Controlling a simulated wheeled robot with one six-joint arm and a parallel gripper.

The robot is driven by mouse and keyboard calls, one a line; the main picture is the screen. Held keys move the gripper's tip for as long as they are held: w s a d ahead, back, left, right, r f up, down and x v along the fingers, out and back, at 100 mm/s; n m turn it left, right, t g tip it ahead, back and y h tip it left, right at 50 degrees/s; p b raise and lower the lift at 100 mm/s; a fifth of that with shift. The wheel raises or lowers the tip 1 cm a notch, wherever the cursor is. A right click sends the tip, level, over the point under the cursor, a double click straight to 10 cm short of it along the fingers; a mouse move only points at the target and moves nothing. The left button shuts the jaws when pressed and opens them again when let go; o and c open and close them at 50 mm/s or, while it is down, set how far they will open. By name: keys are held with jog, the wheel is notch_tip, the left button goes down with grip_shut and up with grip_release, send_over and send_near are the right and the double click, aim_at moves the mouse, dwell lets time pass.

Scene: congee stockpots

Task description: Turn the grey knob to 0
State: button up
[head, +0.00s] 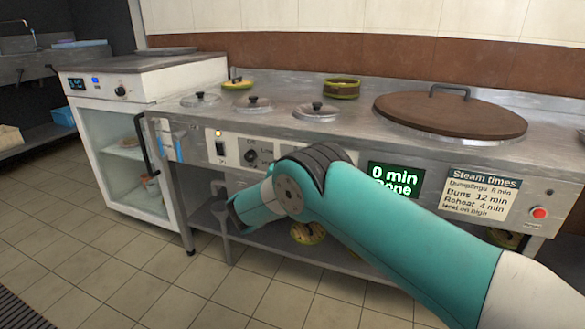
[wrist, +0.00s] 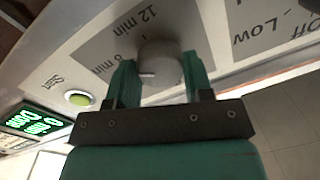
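The grey knob (wrist: 161,66) shows in the wrist view on a grey timer panel, with a short white mark on its face pointing left in the picture. The labels 12 min and 8 min are readable beside it; no 0 label is visible, and a finger covers part of the dial. My gripper (wrist: 160,78) has one finger on each side of the knob, and both appear to touch it. In the head view my arm hides the knob and the fingers. The display (head: 395,180) reads 0 min Done.
A green-lit button (wrist: 79,98) sits beside the dial. An Off/Low knob (head: 250,157) and a switch (head: 220,150) are left of my arm. A red button (head: 539,213) is at the right. Lids (head: 317,111) and a large brown lid (head: 450,115) cover the counter.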

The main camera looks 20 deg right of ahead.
jog(key=shift+n, duration=0.4)
jog(key=n, duration=1.1)
jog(key=n+g+h+p, duration=0.1)
jog(key=n, duration=1)
jog(key=shift+a+g, duration=0.15)
jog(key=shift+g, duration=0.15)
dwell(0.4)
jog(key=o, duration=0.9)
